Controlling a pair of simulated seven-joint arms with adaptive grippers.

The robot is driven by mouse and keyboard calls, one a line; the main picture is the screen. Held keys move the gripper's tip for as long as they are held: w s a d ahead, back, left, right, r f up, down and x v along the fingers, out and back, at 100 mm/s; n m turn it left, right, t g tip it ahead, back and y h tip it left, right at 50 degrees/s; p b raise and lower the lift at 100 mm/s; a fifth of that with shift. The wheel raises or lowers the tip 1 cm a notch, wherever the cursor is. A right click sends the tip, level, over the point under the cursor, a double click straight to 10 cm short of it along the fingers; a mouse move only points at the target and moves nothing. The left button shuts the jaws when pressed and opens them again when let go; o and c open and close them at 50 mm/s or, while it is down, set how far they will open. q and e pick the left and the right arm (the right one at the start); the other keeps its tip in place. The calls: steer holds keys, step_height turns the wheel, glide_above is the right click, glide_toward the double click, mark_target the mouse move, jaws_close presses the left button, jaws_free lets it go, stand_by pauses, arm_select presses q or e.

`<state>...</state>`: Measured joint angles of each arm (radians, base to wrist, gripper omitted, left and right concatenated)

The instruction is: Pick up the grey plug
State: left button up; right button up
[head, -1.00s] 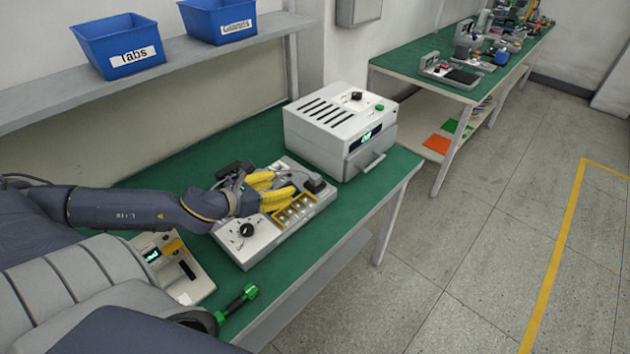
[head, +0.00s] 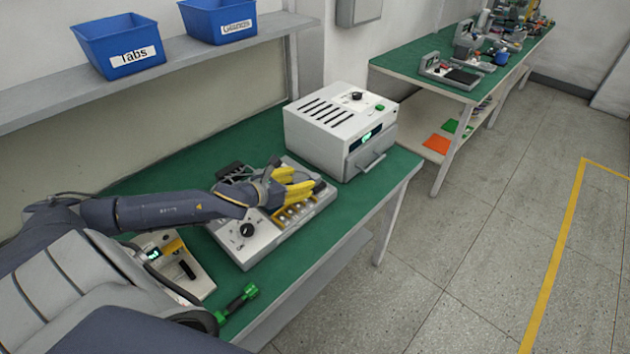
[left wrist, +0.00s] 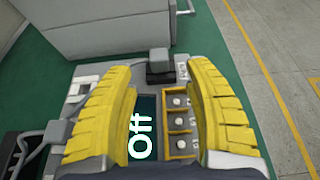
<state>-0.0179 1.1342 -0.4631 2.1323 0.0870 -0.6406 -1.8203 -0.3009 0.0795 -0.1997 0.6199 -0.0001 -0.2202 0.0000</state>
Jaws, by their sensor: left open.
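A dark grey plug (left wrist: 159,66) stands at the far end of the tester panel in the left wrist view, with a cable running from it. In the head view it is largely hidden behind my left gripper (head: 311,183). My left gripper (left wrist: 162,72) is open, with its two yellow fingers spread over the panel. The plug shows in the gap between the fingertips, beyond them; I cannot tell how far off it is. Nothing is held between the fingers. My right gripper is not in view.
The tester panel (head: 240,250) has a black knob and yellow-framed sockets (left wrist: 180,122). A white box unit (head: 325,135) stands just behind it. A green-ended tool (head: 240,298) lies by the green bench's front edge. Blue bins (head: 118,50) sit on the shelf.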

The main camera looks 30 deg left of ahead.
mark_target(313, 177)
arm_select(q)
steer(key=shift+x, duration=3.25)
steer(key=shift+o, duration=0.2)
steer(key=shift+a, duration=0.1)
jaws_close()
